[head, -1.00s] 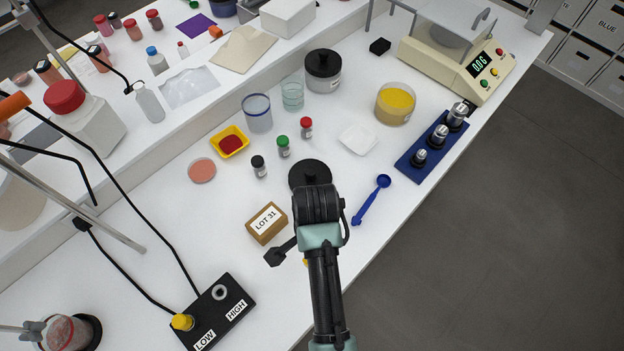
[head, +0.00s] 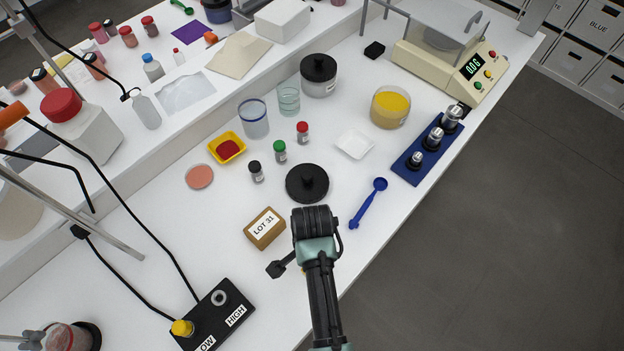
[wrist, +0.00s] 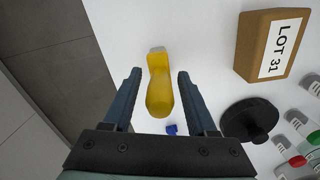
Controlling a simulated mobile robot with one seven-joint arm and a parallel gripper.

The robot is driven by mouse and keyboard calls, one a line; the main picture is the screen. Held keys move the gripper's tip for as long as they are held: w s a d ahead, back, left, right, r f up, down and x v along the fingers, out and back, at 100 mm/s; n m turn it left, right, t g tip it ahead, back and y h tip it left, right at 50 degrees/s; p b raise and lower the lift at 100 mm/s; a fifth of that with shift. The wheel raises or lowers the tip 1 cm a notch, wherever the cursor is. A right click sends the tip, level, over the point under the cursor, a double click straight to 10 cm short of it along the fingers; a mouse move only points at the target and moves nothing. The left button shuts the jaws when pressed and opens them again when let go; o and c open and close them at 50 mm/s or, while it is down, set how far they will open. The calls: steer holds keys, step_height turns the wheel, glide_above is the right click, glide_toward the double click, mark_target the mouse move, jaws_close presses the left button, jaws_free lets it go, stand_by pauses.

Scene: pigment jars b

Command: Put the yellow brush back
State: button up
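A yellow object (wrist: 159,90), which looks like the yellow brush, lies on the white bench in the wrist view. It has a rounded near end and a paler far end. My gripper (wrist: 159,74) is open, with one finger on each side of it and a visible gap on both sides. I cannot tell how far the fingertips are above the bench. In the head view my arm hides the gripper and nearly all of the yellow object. No holder for the brush can be made out.
A LOT 31 box (head: 265,228) stands close to my gripper, with a black lid (head: 307,183) beyond it. A blue spoon (head: 369,203) lies to the right, near the bench edge. A black LOW/HIGH box (head: 215,315) stands at lower left.

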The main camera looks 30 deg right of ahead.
step_height(320, 180, up, 12)
steer(key=shift+r, duration=0.2)
steer(key=w+r+n+t+h, duration=0.2)
steer(key=w+r+n+t, duration=0.55)
steer(key=w+r, duration=0.95)
steer(key=w+a+r+n+t, duration=0.25)
steer(key=r+t, duration=0.55)
steer(key=r, duration=0.8)
steer(key=s+a+r+n+t, duration=0.2)
steer(key=s+r+t, duration=0.2)
steer(key=r, duration=0.6)
steer(key=s+a+r+n+t+y, duration=0.1)
steer(key=s+a+r+n+t, duration=0.1)
steer(key=r, duration=0.8)
steer(key=s+a+r+n+t, duration=0.3)
steer(key=s+r+t, duration=0.3)
steer(key=s+r, duration=0.2)
step_height(320, 180, up, 2)
steer(key=shift+a+r+y, duration=0.15)
steer(key=shift+a+y, duration=0.15)
steer(key=shift+a, duration=0.35)
steer(key=shift+b, duration=0.3)
